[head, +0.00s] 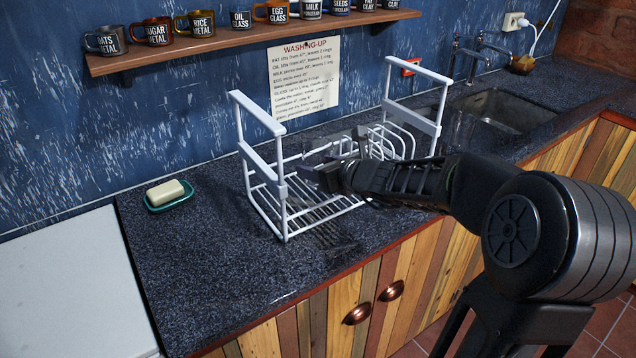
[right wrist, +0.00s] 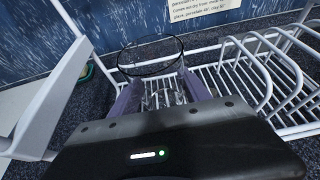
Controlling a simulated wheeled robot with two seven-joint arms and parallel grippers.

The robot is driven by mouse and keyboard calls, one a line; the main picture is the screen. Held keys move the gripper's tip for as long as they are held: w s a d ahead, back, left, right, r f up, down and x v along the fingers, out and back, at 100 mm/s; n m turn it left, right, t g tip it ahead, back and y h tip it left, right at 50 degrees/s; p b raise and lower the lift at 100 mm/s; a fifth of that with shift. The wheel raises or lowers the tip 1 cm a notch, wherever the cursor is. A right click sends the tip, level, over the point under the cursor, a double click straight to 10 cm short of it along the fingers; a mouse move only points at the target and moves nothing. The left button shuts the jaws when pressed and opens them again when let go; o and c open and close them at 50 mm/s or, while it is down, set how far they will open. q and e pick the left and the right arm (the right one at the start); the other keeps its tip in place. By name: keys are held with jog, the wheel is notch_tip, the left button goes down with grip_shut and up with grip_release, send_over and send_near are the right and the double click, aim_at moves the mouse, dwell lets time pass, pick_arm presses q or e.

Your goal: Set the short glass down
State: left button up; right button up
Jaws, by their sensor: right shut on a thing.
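The short glass is clear and hard to see. In the right wrist view its dark round rim (right wrist: 150,38) stands upright between the fingers of my right gripper (right wrist: 160,96), which is shut on it. In the head view this gripper (head: 326,178) is over the left, open part of the white wire dish rack (head: 284,212); the glass itself is barely visible there. The rack's bars (right wrist: 240,78) show behind and right of the fingers in the wrist view. I cannot tell whether the glass touches the rack's floor. My left gripper is not in view.
The rack has tall white side handles (head: 262,112) and curved plate wires at its right. A soap dish (head: 157,207) with soap sits left on the dark counter (head: 190,270). A sink (head: 497,108) is at back right. A shelf (head: 150,58) of labelled mugs hangs above.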

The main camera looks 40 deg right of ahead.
jog(key=shift+f+b, duration=0.95)
jog(key=shift+f, duration=0.95)
jog(key=shift+f, duration=0.2)
jog(key=o, duration=1.7)
jog(key=shift+r, duration=0.1)
jog(key=shift+r, duration=0.1)
